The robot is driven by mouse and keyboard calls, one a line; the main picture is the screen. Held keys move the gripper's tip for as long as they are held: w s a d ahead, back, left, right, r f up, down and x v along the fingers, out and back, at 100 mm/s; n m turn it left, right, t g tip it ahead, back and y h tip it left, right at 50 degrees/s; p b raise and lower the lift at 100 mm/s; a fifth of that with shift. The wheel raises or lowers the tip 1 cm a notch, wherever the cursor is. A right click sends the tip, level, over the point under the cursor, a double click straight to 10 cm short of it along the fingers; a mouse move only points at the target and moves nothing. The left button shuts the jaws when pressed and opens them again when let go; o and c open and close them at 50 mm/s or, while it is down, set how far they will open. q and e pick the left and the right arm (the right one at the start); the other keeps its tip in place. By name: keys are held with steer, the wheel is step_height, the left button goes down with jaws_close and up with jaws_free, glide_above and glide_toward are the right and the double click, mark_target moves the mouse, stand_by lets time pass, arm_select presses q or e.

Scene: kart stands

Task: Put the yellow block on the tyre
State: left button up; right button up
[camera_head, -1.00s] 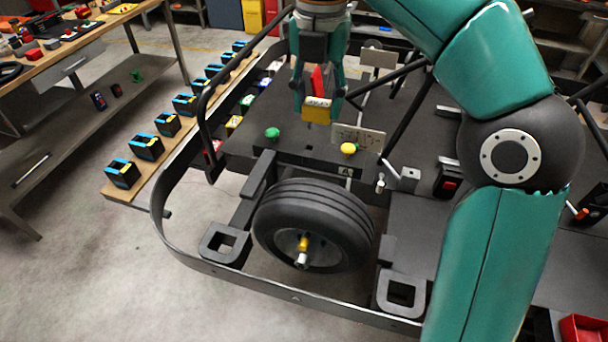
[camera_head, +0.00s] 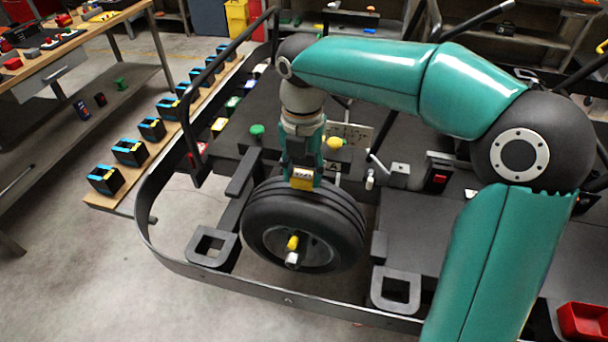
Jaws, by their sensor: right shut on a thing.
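The black tyre (camera_head: 335,212) stands upright at the front of the kart frame, with a yellow and silver hub in its middle. My right gripper (camera_head: 302,172) reaches down over the top of the tyre and is shut on the yellow block (camera_head: 301,182). The block has a pale marked band along its upper edge. It is at the tyre's top tread; whether it touches the rubber or hovers just above cannot be told. My left gripper is not in view.
A green knob (camera_head: 257,131) and a yellow knob (camera_head: 335,142) stand on the kart floor behind the tyre. The bent kart frame tube (camera_head: 165,262) curves around the front.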

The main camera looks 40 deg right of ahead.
mark_target(302, 174)
steer(key=shift+w+f, duration=0.1)
steer(key=shift+f, duration=0.65)
steer(key=o, duration=0.9)
steer(key=shift+f, duration=0.1)
steer(key=shift+o, duration=0.2)
step_height(302, 174, up, 12)
steer(key=shift+p, duration=0.45)
